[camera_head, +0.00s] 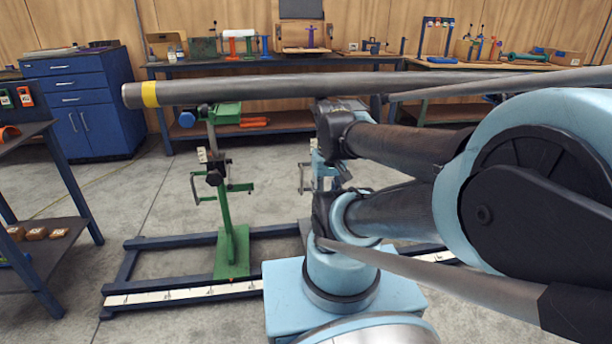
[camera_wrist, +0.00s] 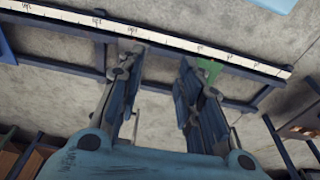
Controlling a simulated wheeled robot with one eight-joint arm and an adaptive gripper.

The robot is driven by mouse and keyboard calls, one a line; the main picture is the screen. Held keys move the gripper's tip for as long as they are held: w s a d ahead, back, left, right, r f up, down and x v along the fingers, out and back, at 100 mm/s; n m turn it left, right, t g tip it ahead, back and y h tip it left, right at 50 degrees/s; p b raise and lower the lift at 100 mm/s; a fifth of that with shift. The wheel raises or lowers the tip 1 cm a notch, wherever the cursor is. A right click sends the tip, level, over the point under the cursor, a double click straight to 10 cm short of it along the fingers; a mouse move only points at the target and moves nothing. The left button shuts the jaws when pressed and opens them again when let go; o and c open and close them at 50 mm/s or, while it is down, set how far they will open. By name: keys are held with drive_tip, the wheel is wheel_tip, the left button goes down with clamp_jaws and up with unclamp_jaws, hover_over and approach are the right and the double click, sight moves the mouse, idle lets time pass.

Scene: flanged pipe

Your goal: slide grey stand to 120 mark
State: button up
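My gripper (camera_wrist: 158,70) shows in the wrist view with its two fingers spread apart and nothing visible between them. Below it runs a white scale strip (camera_wrist: 150,35) on a dark blue rail; its marks are too small to read surely. A green part (camera_wrist: 210,70) shows beside the right finger. In the head view the green stand (camera_head: 231,250) stands upright on the floor rails. Another stand with a grey crank handle (camera_head: 302,178) is mostly hidden behind my arm; I cannot tell surely that it is the grey stand.
A long grey pipe with a yellow band (camera_head: 149,94) runs across above the stands. The blue rail frame with its scale strip (camera_head: 180,296) lies on the floor. A shelf (camera_head: 40,230) stands at left, a blue cabinet (camera_head: 85,105) and benches behind.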

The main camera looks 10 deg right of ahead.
drive_tip(key=w+r, duration=0.6)
drive_tip(key=w, duration=0.4)
drive_tip(key=m+g, duration=0.2)
hover_over(302, 170)
wheel_tip(302, 170, down, 16)
drive_tip(key=shift+f, duration=0.2)
drive_tip(key=shift+w+f, duration=0.35)
drive_tip(key=shift+f, duration=3.95)
